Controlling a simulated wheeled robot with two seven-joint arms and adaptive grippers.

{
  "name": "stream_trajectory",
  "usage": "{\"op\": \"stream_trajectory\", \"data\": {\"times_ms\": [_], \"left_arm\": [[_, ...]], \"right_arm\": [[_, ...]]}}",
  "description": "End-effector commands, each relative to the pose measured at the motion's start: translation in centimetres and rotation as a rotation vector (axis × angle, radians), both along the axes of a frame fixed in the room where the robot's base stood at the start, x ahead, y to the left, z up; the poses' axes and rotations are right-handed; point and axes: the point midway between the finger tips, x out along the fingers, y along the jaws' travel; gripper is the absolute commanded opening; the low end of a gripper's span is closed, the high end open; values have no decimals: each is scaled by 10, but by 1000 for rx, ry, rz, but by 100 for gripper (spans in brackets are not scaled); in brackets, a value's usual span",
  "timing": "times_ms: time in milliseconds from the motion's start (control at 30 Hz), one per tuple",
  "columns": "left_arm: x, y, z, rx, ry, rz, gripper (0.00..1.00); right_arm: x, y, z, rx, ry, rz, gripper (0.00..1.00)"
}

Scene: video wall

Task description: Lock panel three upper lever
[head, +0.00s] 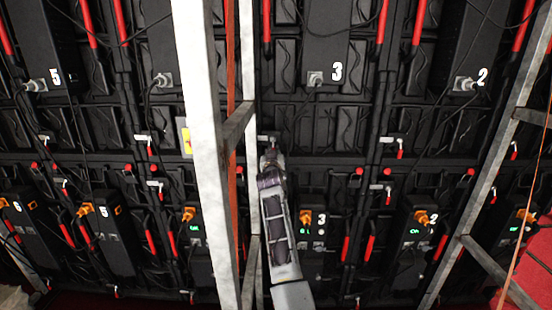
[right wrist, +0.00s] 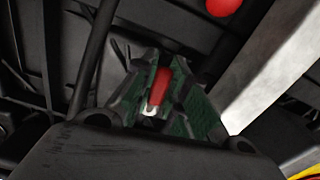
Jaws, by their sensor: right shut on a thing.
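Video wall panels with white number 3 marks (head: 337,71) fill the middle of the head view. My right gripper (head: 268,158) reaches up to a small lever (head: 268,138) at the seam left of the upper 3; its silver bar shows just above the fingers. In the right wrist view, the green-padded fingers of my right gripper (right wrist: 165,100) are shut on the red lever handle (right wrist: 161,88), whose silver end (right wrist: 151,109) shows between them. My fingers hide most of the lever in the head view. My left gripper is not in view.
A wide pale upright post (head: 205,150) stands left of my right arm, with a thinner one close beside it. A slanted pale beam (head: 480,180) crosses the right side. Other red-tipped levers (head: 388,142) and hanging black cables surround the panels. A red knob (right wrist: 222,6) is near.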

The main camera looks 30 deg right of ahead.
Motion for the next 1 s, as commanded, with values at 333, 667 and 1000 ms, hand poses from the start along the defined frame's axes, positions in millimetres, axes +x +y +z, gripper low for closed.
{"op": "stream_trajectory", "data": {"times_ms": [333, 667, 1000], "left_arm": [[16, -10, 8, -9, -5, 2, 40], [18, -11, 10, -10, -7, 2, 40], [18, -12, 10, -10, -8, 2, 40]], "right_arm": [[3, 5, -3, 89, -50, 0, 0], [3, 5, -2, 98, -55, 1, 0], [3, 5, -2, 97, -56, 1, 37]]}}
